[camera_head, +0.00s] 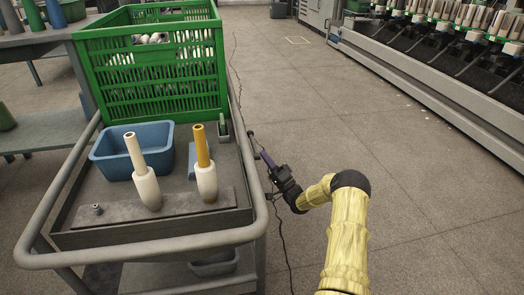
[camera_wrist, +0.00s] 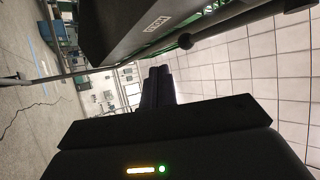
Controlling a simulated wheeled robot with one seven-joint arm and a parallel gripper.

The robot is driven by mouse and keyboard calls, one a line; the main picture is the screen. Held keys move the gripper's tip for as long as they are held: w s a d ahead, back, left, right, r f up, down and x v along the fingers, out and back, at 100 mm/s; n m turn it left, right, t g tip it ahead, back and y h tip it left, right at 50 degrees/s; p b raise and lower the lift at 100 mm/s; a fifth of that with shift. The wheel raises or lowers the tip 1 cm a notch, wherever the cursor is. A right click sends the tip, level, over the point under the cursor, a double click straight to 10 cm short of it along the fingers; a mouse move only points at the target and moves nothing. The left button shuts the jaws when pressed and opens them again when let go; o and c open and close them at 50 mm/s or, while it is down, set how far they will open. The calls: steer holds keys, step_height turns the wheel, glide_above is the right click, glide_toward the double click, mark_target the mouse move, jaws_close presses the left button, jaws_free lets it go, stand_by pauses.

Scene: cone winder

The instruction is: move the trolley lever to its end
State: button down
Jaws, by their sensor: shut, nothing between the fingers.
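The trolley (camera_head: 150,228) stands at the left, with a grey tubular rail around its top. My gripper (camera_head: 266,157) is shut and empty at the trolley's right side, close to the lever.
On the trolley are a green crate (camera_head: 150,75), a blue bin (camera_head: 110,158) and two bobbins on pegs, one white (camera_head: 145,185) and one yellow-topped (camera_head: 206,180). A cable (camera_head: 278,225) lies on the floor. Open floor (camera_head: 400,160) separates the trolley from the winder (camera_head: 440,85).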

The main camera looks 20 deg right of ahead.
steer(key=s+d+f+p, duration=0.2)
steer(key=s+d+f, duration=0.1)
steer(key=f, duration=0.3)
steer(key=shift+f, duration=0.2)
steer(key=shift+w+d, duration=0.1)
